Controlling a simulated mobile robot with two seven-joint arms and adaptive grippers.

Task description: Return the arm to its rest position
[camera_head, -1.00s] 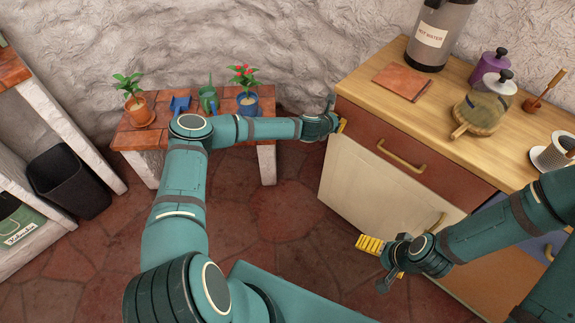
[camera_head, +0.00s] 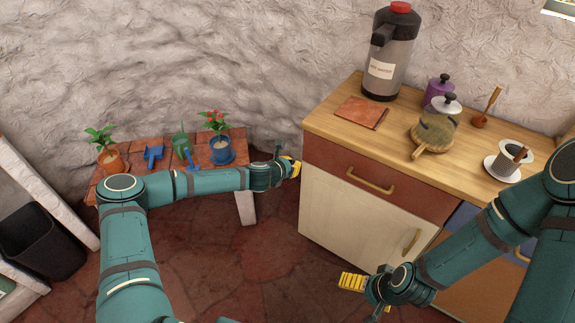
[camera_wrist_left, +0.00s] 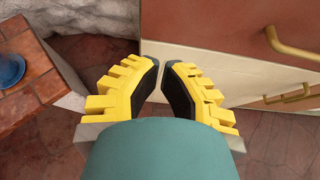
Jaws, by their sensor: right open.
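My left gripper (camera_head: 294,168) reaches in from the left, in front of the cabinet's left side. In the left wrist view, its two yellow fingers (camera_wrist_left: 161,70) stand apart with a narrow gap, and nothing is between them. My right gripper (camera_head: 368,294) is low in front of the cabinet's white door (camera_head: 345,215). Its yellow fingers are apart and I see nothing held. My right arm crosses in front of the cabinet's right part and hides some of it.
The wooden counter (camera_head: 330,124) holds a hot-water dispenser (camera_head: 388,60), glass teapot (camera_head: 437,128), purple jar (camera_head: 438,90) and cup (camera_head: 512,158). Handles (camera_head: 370,180) stick out from its front. A tiled bench (camera_head: 135,157) with potted plants stands behind my left arm. A black bin (camera_head: 40,240) is at left.

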